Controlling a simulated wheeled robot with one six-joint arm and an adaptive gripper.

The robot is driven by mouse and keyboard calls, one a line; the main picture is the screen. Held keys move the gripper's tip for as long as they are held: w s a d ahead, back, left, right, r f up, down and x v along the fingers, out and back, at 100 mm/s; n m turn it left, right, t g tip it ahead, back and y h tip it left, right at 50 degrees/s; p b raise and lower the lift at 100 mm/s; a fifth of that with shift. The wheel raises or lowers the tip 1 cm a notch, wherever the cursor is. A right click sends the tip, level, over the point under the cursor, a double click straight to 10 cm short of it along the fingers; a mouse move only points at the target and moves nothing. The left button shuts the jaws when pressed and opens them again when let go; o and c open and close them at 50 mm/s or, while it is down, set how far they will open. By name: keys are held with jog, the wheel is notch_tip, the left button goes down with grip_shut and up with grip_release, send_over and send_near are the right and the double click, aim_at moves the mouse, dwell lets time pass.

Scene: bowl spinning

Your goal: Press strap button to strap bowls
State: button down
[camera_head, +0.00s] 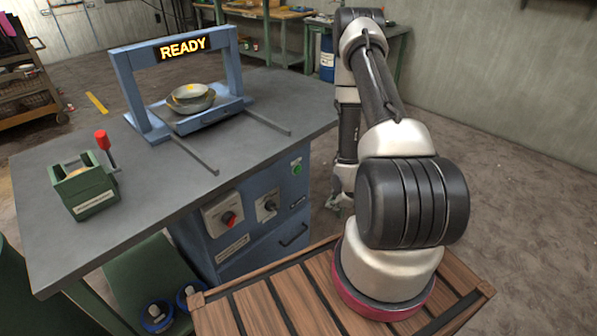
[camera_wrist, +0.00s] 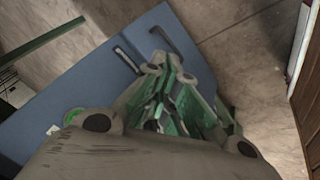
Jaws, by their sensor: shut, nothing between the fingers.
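The strapping machine (camera_head: 122,72) is a blue arch on a grey worktop, with a lit READY sign (camera_head: 183,48). Stacked bowls (camera_head: 192,103) sit under the arch. A green button (camera_head: 297,168) is at the upper right of the blue cabinet front. A green round button also shows in the wrist view (camera_wrist: 74,115), left of my gripper. My gripper (camera_head: 340,203) hangs right of the cabinet, below the worktop edge, partly hidden by my arm. In the wrist view my gripper (camera_wrist: 165,72) is shut and empty, in front of the blue cabinet; contact cannot be told.
A red knob (camera_head: 229,218) and a black switch (camera_head: 268,206) are on the cabinet front, with a handle (camera_head: 293,236) lower right. A green box with a red-topped lever (camera_head: 84,188) stands on the worktop at left. Open floor (camera_head: 490,190) lies to the right.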

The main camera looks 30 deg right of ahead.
aim_at(298, 170)
jog(key=w+r+n+t, duration=0.3)
jog(key=w+r, duration=0.1)
jog(key=w, duration=0.2)
jog(key=shift+w+d+r+t, duration=0.15)
jog(key=shift+d+t, duration=0.05)
jog(key=shift+t, duration=0.1)
jog(key=shift+w, duration=0.1)
jog(key=w+a, duration=0.2)
jog(key=w, duration=0.6)
jog(key=shift+a, duration=0.4)
jog(key=shift+w, duration=0.15)
dwell(0.7)
jog(key=shift+w+a, duration=0.15)
jog(key=shift+w, duration=0.2)
